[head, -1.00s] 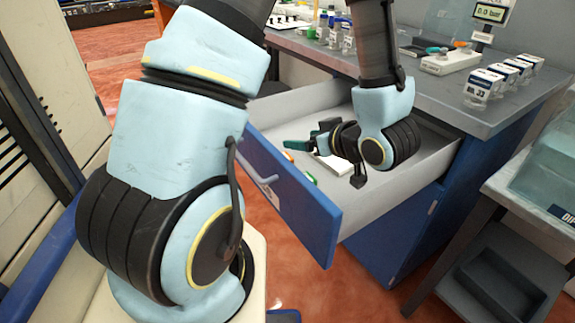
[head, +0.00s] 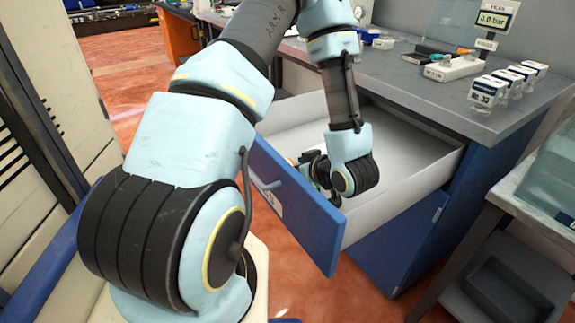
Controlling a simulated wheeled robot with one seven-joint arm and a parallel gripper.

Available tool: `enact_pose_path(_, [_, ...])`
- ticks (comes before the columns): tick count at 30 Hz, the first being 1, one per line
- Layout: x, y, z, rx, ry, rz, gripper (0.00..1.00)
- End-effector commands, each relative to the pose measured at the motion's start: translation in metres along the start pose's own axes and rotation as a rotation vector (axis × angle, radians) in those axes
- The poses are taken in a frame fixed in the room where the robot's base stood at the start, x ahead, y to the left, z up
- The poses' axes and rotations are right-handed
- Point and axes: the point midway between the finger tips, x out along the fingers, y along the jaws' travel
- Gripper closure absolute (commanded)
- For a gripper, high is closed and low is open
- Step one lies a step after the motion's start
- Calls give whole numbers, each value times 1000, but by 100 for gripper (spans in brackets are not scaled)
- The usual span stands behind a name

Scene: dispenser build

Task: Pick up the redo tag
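My gripper (head: 312,168) is inside the open drawer, low behind the blue drawer front (head: 292,206). My wrist and the drawer front hide most of its fingers, so I cannot tell whether it is open or shut, or whether it holds anything. I cannot make out the redo tag. Only small bits of colour show beside the gripper, too small to name. The drawer's pale floor (head: 295,138) looks bare behind my gripper.
The grey counter (head: 420,90) above the drawer carries a white block with coloured parts (head: 455,67), several labelled jars (head: 487,91) and a pressure display (head: 494,19). A side table with a dark tray (head: 507,286) stands at right.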

Motion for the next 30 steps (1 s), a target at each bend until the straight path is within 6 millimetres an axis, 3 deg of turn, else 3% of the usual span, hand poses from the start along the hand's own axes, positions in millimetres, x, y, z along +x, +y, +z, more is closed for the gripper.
enact_pose_path(10, [7, 0, 0, 0, 0, 1, 23])
enact_pose_path(30, [7, 0, 0, 0, 0, 1, 99])
